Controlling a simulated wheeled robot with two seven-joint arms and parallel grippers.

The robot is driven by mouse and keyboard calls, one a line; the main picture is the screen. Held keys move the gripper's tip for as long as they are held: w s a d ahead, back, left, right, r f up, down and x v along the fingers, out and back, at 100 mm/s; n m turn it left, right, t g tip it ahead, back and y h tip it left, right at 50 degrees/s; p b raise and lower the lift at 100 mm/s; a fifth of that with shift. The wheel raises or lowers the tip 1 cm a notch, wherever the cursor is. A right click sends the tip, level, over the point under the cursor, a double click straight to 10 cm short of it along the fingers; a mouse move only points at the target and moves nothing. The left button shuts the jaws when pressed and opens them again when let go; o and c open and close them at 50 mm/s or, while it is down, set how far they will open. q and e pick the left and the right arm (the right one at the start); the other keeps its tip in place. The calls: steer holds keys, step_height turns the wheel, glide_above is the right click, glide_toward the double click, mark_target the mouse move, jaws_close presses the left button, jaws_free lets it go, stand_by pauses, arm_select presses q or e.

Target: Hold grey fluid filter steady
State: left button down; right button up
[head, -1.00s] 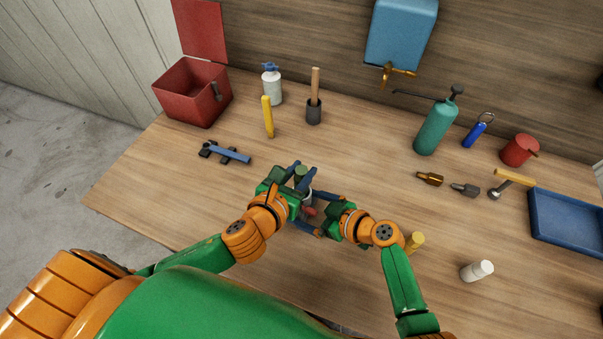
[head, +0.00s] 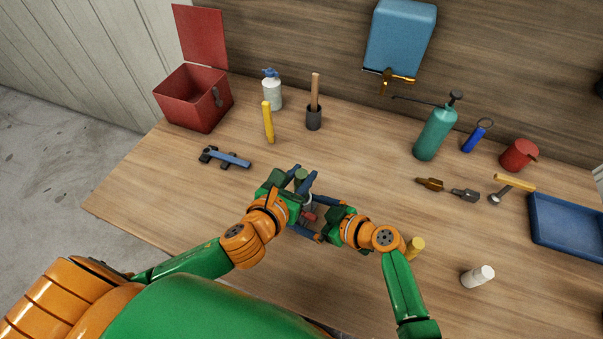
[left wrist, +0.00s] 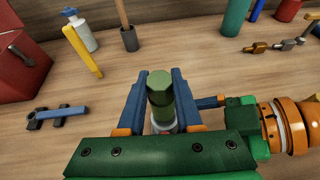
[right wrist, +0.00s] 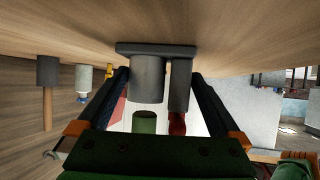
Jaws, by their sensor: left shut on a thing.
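The grey fluid filter shows as a pale grey body (left wrist: 165,126) with a green six-sided top (left wrist: 160,92); its green top also shows in the head view (head: 301,176). My left gripper (left wrist: 158,82) is shut on it from the left side, and it looks upright. My right gripper (right wrist: 160,78) is open beside it. In the right wrist view, a dark grey stand with a thick cylinder (right wrist: 147,78) and a thinner post lies between and beyond the right fingers. A red part (right wrist: 177,122) sits at the post's end. The filter's lower end is mostly hidden.
A yellow cylinder (head: 416,245) is close to my right forearm. A white bottle (head: 478,276) and blue tray (head: 567,226) are further right.

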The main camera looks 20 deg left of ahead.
steer(key=shift+r, duration=0.6)
steer(key=v, duration=0.8)
steer(key=shift+d, duration=0.1)
steer(key=shift+r, duration=0.1)
